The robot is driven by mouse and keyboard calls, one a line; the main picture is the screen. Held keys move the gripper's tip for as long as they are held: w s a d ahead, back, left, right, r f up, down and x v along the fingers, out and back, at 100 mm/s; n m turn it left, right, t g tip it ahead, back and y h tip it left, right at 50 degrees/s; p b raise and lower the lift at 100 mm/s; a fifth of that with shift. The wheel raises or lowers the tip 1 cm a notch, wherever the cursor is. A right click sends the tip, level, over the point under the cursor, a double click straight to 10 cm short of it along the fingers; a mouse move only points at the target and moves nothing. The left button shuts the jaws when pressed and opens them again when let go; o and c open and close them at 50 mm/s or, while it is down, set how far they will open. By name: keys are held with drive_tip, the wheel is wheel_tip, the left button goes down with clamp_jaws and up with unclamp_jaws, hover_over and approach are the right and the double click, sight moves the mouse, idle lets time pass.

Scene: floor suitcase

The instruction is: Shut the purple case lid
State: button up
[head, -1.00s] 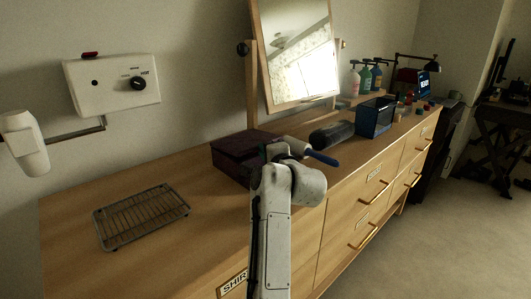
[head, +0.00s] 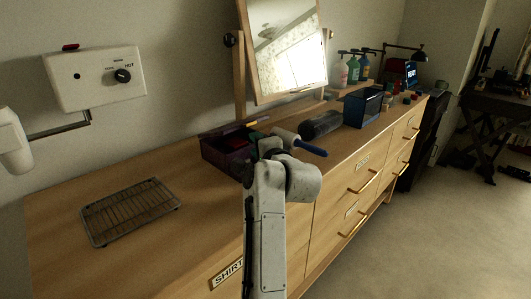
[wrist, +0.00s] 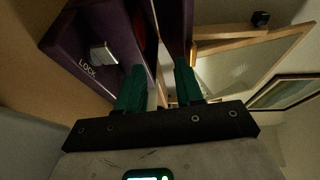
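The purple case (head: 221,160) sits on the wooden dresser top, left of my gripper. It stands open in the head view, with yellow, red and green items showing inside. Its lid (head: 222,128) shows as a thin dark strip along the back. In the wrist view, the case front (wrist: 85,40) carries a silver latch and the word LOCK. A purple panel (wrist: 176,30), seemingly the lid, lies beyond my fingertips. My gripper (wrist: 160,82) has two green fingers spread apart with nothing clearly held between them. Its fingers are largely hidden by my wrist in the head view.
A wire rack (head: 130,212) lies on the left of the dresser. A tilting mirror (head: 285,50) stands behind the case.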

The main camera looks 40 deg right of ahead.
drive_tip(key=v, duration=0.8)
drive_tip(key=shift+s, duration=0.25)
